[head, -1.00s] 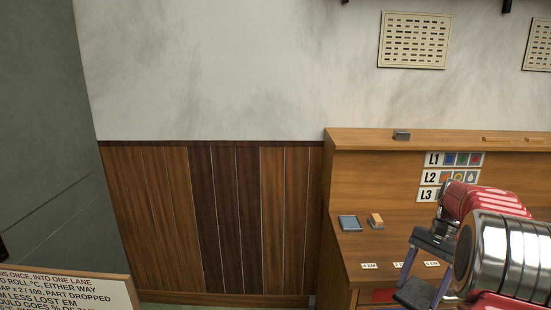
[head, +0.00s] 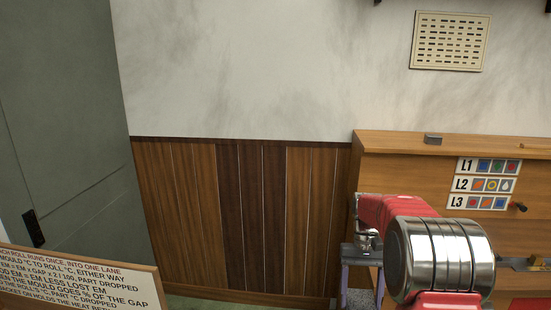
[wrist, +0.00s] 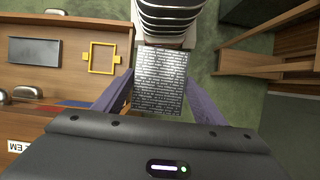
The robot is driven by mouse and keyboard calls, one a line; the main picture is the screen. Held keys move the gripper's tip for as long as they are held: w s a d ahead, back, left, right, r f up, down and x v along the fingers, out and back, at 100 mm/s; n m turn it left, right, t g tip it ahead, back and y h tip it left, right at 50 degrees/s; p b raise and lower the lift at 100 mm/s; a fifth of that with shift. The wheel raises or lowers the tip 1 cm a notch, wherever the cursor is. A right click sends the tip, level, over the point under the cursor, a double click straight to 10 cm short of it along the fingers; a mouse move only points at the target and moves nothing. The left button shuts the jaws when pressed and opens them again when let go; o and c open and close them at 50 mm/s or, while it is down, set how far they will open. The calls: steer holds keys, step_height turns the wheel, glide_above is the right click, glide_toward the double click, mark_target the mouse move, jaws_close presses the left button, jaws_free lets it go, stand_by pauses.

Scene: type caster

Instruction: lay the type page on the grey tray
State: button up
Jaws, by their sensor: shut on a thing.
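The type page (wrist: 160,82) is a grey metal plate covered in rows of small lettering. In the wrist view it sits between the two purple fingers of my gripper (wrist: 160,98), which is shut on it. In the head view my gripper (head: 361,290) hangs low near the desk's left end, with the page (head: 360,299) partly showing at the bottom edge. A dark grey rectangular panel (wrist: 35,51) lies on the wooden surface at the left of the wrist view; I cannot tell whether it is the grey tray. No tray shows in the head view, where my arm covers part of the desk.
A yellow square frame (wrist: 103,58) lies on the wooden surface, left of the page. A wooden desk with a raised shelf (head: 390,145) stands right, with a small grey block (head: 433,139) on it. A sign board (head: 85,285) stands at lower left. Green floor shows beside the desk.

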steer(key=a+f+n, duration=0.1)
steer(key=a+f, duration=0.1)
steer(key=a, duration=0.5)
steer(key=shift+w+a+n+h, duration=0.25)
steer(key=shift+a+n+h, duration=0.05)
steer(key=shift+a, duration=0.05)
steer(key=shift+w, duration=0.1)
steer(key=w+r+m, duration=0.1)
steer(key=w+r, duration=0.2)
steer(key=r, duration=0.5)
steer(key=w+r+m+y, duration=0.1)
steer(key=w+r, duration=0.3)
steer(key=r, duration=0.4)
steer(key=shift+m, duration=0.7)
steer(key=shift+s, duration=0.1)
